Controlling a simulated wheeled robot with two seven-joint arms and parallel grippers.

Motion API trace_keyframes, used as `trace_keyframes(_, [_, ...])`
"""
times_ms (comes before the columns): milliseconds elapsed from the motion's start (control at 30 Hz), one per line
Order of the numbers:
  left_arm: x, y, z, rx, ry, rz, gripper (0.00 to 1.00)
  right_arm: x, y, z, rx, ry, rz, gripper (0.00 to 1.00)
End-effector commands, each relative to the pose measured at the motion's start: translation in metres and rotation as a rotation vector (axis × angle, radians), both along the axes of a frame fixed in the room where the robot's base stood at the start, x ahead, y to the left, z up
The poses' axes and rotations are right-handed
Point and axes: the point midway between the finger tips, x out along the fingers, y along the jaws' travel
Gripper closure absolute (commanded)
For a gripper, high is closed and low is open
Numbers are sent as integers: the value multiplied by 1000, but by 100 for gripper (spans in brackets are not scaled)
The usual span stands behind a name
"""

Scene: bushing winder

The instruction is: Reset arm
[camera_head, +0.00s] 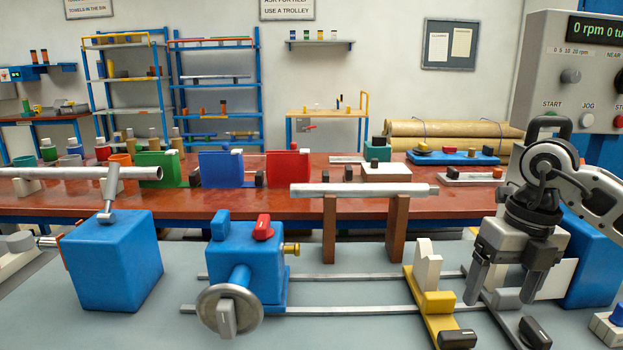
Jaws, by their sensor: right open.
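My right gripper (505,290) is at the right of the head view, pointing down with its two fingers apart and nothing visible between them. It hangs over the right part of the bench (350,330), in front of a white plate and close to a small grey block. To its left stands a yellow bracket with a white upright (428,265). My left gripper is not in view. A metal tube (365,190) lies across two brown upright supports (397,230) to the left of the right gripper.
A blue carriage (262,250) with a handwheel (228,308) sits by two rails. A blue block (112,262) with a lever stands at left. The control panel (575,70) is at upper right, behind my right arm. A red table (250,205) with colored holders is behind.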

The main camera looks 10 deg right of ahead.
Motion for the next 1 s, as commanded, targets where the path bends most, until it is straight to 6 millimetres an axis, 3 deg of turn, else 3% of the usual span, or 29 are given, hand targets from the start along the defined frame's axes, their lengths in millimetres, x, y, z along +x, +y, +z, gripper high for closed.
trace_keyframes(267, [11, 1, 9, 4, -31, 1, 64, 5, 76, -33, 279, -13, 149, 19])
trace_keyframes(367, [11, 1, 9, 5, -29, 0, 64, 3, 115, -44, 432, -20, 198, 19])
trace_keyframes(467, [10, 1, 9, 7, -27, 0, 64, -4, 165, -51, 652, -26, 233, 19])
trace_keyframes(567, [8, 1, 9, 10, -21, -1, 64, -17, 231, -46, 1003, -35, 206, 19])
trace_keyframes(600, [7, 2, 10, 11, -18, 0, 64, -20, 256, -38, 1179, -45, 149, 19])
trace_keyframes(700, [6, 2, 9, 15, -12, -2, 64, -16, 290, -15, 1567, -68, -109, 19])
trace_keyframes(800, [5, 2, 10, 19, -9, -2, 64, 2, 288, -13, 1840, -79, -522, 19])
trace_keyframes(867, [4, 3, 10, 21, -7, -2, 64, 13, 276, -30, 1927, -71, -831, 19])
trace_keyframes(933, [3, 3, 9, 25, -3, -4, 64, 17, 258, -67, 1942, -43, -1221, 19])
trace_keyframes(1000, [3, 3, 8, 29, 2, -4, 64, 8, 242, -115, 1868, 13, -1601, 19])
